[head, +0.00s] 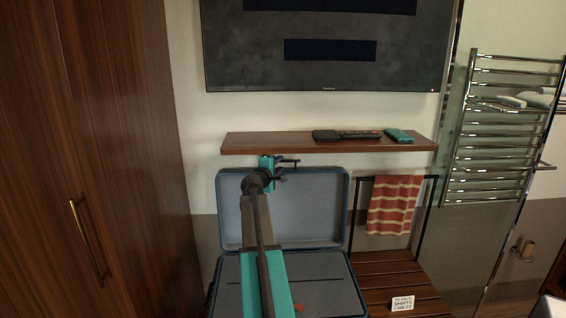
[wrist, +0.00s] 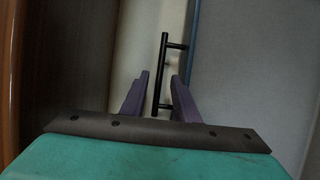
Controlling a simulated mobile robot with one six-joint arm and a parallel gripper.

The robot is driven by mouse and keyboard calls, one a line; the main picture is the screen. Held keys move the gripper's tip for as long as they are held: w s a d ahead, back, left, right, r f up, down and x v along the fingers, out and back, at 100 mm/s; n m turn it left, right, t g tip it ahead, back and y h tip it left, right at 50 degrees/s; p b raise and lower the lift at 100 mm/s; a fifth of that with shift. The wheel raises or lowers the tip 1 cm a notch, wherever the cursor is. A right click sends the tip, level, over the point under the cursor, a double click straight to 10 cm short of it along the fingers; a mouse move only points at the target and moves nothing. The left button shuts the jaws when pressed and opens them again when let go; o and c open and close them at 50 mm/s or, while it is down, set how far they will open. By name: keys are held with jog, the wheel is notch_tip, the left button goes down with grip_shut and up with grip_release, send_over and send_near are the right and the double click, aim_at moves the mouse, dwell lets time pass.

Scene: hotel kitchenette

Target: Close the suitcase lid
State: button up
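The blue suitcase stands open, its grey-lined lid (head: 312,215) upright at the back and its base (head: 335,285) flat in front. My gripper (head: 285,170) is at the lid's top edge, left of its middle. In the wrist view, my gripper's two fingers (wrist: 160,78) are apart. A black bar handle (wrist: 163,75) shows between them, with posts reaching toward the lid's blue rim (wrist: 191,55). The lid's grey lining (wrist: 245,65) fills the right side. I cannot tell whether the fingers touch the handle. My arm hides part of the lid and base.
A wooden shelf (head: 270,143) with dark devices (head: 345,134) and a teal item (head: 398,135) sits just above the lid. A wooden wardrobe (head: 90,160) is left. A slatted rack (head: 385,270) with a striped towel (head: 395,205) and small sign (head: 402,303) is right.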

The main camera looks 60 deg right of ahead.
aim_at(283, 161)
jog(key=shift+p+x, duration=0.3)
jog(key=shift+x, duration=2.2)
